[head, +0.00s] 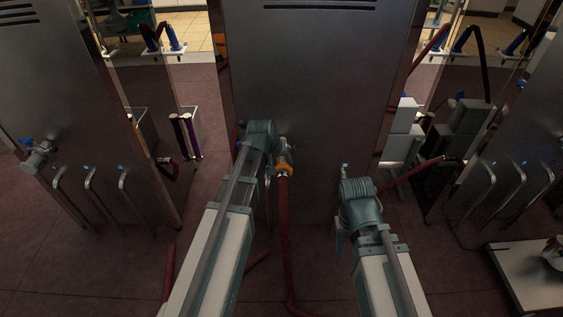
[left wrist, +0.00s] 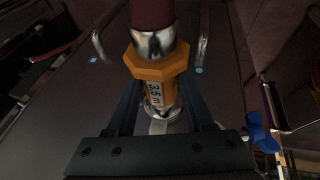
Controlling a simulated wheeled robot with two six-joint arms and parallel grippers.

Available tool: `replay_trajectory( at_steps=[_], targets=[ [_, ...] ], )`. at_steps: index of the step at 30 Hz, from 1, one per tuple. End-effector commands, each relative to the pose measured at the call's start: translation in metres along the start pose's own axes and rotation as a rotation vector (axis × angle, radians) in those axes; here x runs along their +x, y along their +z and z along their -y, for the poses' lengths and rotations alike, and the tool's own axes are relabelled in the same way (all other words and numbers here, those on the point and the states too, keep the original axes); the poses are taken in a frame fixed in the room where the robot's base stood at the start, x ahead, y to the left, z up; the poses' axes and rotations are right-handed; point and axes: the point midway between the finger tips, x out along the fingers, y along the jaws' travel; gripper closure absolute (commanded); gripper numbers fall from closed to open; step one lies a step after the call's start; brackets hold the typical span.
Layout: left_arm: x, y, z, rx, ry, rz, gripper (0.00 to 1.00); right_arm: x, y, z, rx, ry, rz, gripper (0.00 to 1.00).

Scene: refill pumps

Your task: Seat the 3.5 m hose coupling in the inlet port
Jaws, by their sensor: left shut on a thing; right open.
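The hose coupling (head: 285,170) has an orange collar and a metal end, with a dark red hose (head: 284,225) hanging from it. In the left wrist view the orange collar (left wrist: 157,68) reads "3.5 m". My left gripper (left wrist: 160,108) is shut on the coupling, which lies between its fingers. In the head view my left gripper (head: 272,165) is close to the front of the middle grey cabinet (head: 315,90). The inlet port is largely hidden behind my gripper, so I cannot tell whether the coupling touches it. My right gripper (head: 343,222) is open and empty, low before the cabinet.
A blue valve handle (left wrist: 260,132) shows right of the coupling in the left wrist view. Side cabinets stand left (head: 60,90) and right (head: 525,150), with curved metal handles. Other red hoses lie around the dark floor. A pale low platform (head: 535,285) is at lower right.

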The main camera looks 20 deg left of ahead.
Motion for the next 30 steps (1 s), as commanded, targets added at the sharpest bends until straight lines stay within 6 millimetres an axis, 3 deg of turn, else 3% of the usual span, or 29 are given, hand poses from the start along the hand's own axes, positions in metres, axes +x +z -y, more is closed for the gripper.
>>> replay_trajectory(
  at_steps=[17,18,23,30],
  targets=[
    [0.0040,0.0014,0.0011,0.000,0.000,-0.001,1.00,0.0045,-0.0003,0.0004,0.000,0.000,0.000,0.50],
    [0.0034,0.0012,0.0009,0.000,0.000,-0.001,0.42,0.0037,-0.0002,0.0004,0.000,0.000,0.000,0.50],
    [0.0032,0.0012,0.0009,0.000,0.000,0.000,0.13,0.0036,-0.0002,0.0003,0.000,0.000,0.000,0.50],
    [0.0034,0.0015,0.0011,0.000,0.000,0.001,0.12,0.0038,-0.0002,0.0004,0.000,0.000,0.000,0.50]
  ],
)
